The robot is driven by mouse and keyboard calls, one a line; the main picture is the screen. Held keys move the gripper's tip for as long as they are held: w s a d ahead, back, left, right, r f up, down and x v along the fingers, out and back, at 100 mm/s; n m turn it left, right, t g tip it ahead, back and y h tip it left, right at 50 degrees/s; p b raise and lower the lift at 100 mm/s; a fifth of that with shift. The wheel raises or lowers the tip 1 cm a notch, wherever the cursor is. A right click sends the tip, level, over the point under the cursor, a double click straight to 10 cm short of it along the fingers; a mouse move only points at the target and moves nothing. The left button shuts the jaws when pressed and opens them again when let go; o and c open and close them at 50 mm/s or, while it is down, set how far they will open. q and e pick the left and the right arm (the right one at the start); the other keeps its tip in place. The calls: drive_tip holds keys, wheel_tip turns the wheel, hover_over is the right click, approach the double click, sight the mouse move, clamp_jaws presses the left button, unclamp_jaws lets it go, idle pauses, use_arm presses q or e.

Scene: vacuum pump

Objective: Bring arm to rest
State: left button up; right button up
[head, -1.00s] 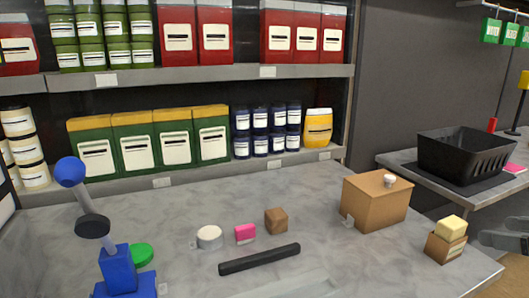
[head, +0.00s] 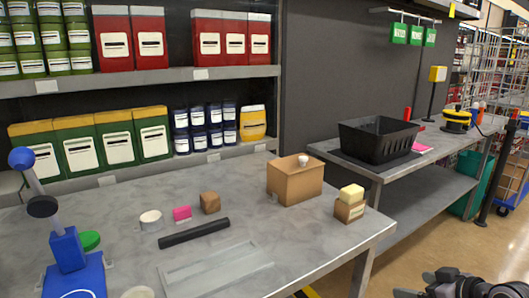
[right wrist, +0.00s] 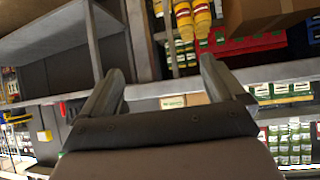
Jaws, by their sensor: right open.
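My right gripper (head: 455,280) shows at the bottom right edge of the head view, off the table's right side and over the floor. In the right wrist view its two fingers (right wrist: 160,88) stand wide apart with nothing between them. Shelves show beyond the fingers there. My left gripper is not in the head view.
A black crate (head: 378,142) stands on the side bench (head: 432,150). Floor (head: 400,255) is open right of the table.

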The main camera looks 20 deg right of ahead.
drive_tip(key=s+a+f, duration=0.4)
drive_tip(key=a+f, duration=0.2)
drive_tip(key=f, duration=0.3)
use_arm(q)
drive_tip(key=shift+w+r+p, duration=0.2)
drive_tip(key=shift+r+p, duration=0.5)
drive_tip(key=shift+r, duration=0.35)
use_arm(e)
drive_tip(key=s+a+f, duration=0.2)
drive_tip(key=s+a, duration=0.1)
drive_tip(key=a, duration=0.4)
drive_tip(key=s+a+f, duration=0.2)
drive_tip(key=s+a, duration=0.1)
drive_tip(key=a, duration=0.4)
drive_tip(key=s+a+f+n, duration=0.1)
drive_tip(key=s+a+f, duration=0.1)
drive_tip(key=a, duration=0.4)
drive_tip(key=shift+s+a+f+y, duration=0.3)
drive_tip(key=shift+s+a, duration=0.1)
drive_tip(key=shift+s, duration=0.35)
